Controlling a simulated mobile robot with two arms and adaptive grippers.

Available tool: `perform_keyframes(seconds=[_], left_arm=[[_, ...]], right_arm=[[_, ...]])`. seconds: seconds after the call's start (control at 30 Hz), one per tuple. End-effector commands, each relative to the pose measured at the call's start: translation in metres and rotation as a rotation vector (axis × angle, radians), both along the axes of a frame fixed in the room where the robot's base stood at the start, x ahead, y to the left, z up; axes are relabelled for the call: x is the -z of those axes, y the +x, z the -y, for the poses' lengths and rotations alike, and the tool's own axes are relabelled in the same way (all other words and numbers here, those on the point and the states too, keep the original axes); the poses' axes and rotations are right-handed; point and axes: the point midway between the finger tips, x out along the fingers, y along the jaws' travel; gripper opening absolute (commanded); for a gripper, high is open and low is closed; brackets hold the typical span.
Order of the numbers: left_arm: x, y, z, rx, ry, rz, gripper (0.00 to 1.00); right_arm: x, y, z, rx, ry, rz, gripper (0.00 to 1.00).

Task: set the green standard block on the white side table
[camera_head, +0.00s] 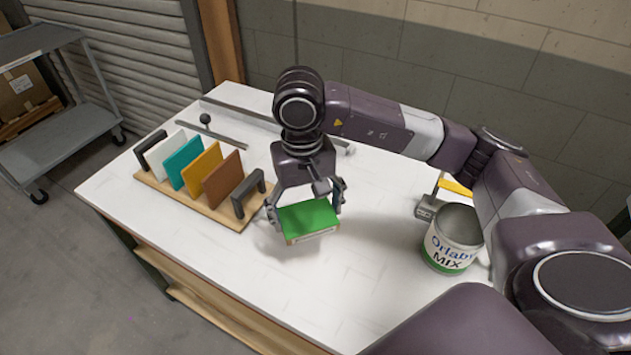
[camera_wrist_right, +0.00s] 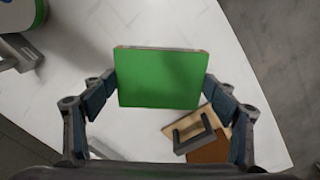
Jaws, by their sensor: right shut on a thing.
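The green standard block (camera_head: 308,218) is a flat green slab with a pale edge. My right gripper (camera_head: 308,205) is shut on it, with one finger at each side. In the right wrist view the block (camera_wrist_right: 158,78) sits between the two fingers of the gripper (camera_wrist_right: 158,90). It appears held above the white table top (camera_head: 300,290), and I cannot tell how large the gap is. A separate white side table cannot be told apart from this white-topped table. My left gripper is not in view.
A wooden rack (camera_head: 190,204) with white, teal, yellow and brown slabs and dark handles stands left of the gripper. A paint can (camera_head: 453,240) stands at the right. The front middle of the table is clear. A grey cart (camera_head: 70,130) stands at far left.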

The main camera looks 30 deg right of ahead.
Motion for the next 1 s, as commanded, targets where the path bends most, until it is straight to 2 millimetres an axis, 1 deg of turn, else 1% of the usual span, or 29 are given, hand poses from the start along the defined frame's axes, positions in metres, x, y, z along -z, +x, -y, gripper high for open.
perform_keyframes(seconds=[0.03, 0.1, 0.2, 0.27, 0.33, 0.43, 0.53, 0.67, 0.8, 0.9, 1.0], left_arm=[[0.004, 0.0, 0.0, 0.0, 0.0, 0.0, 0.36], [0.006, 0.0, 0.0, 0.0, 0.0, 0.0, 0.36], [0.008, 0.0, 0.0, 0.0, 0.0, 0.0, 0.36], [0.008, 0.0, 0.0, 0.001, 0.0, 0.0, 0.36], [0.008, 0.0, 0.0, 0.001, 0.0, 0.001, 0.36], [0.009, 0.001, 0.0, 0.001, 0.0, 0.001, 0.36], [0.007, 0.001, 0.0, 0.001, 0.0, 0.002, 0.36], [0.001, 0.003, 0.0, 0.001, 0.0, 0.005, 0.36], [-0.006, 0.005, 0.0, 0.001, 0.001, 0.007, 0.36], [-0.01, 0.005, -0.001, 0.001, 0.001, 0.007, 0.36], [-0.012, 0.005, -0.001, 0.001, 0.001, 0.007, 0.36]], right_arm=[[-0.016, 0.01, 0.002, 0.018, 0.008, 0.008, 0.53], [-0.033, 0.016, 0.003, 0.033, 0.015, 0.004, 0.53], [-0.05, 0.021, 0.005, 0.046, 0.024, 0.002, 0.53], [-0.055, 0.021, 0.005, 0.048, 0.029, -0.001, 0.53], [-0.052, 0.022, 0.005, 0.049, 0.031, -0.005, 0.53], [-0.038, 0.021, 0.005, 0.05, 0.032, -0.008, 0.53], [-0.018, 0.02, 0.005, 0.051, 0.031, -0.01, 0.53], [0.013, 0.02, 0.006, 0.052, 0.029, -0.01, 0.53], [0.05, 0.02, 0.005, 0.052, 0.03, -0.009, 0.53], [0.072, 0.02, 0.005, 0.052, 0.029, -0.008, 0.53], [0.088, 0.02, 0.006, 0.051, 0.028, -0.006, 0.53]])
